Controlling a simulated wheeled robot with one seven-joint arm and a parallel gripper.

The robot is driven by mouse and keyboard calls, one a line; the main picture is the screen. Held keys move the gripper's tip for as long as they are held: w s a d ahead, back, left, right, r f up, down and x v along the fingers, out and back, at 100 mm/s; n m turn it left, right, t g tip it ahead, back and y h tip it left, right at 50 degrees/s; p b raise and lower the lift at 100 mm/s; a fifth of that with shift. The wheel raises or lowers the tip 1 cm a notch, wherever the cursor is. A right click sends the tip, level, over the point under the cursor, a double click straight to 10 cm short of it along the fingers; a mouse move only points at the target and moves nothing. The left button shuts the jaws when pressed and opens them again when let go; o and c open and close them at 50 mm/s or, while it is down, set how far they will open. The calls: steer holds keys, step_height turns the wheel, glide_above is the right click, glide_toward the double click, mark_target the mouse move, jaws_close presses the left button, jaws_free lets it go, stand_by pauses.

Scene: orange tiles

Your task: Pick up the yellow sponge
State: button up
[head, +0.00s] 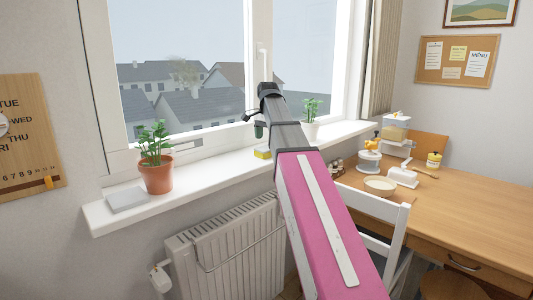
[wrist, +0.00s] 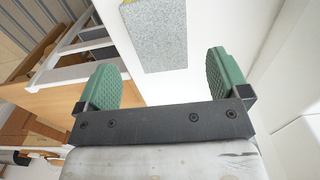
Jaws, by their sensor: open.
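The yellow sponge (head: 262,153) lies on the white windowsill, between the two potted plants. In the wrist view a block with a speckled grey face (wrist: 158,38) and a thin yellow edge at its top left appears to be this sponge, cut off by the top of the picture. My gripper (head: 258,130) is above the sill, close over the sponge. In the wrist view its two green fingers (wrist: 165,78) are wide apart with nothing between them, and the block lies beyond their tips.
On the sill (head: 212,167), a plant in a terracotta pot (head: 157,175) and a grey slab (head: 127,200) are at left; a plant in a white pot (head: 310,128) is at right. A radiator (head: 225,250) is below. A white chair (head: 385,212) and wooden table (head: 470,215) are at right.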

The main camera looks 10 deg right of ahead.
mark_target(267, 147)
steer(key=f, duration=0.5)
steer(key=shift+s+a, duration=0.15)
steer(key=shift+a, duration=0.1)
steer(key=c, duration=1)
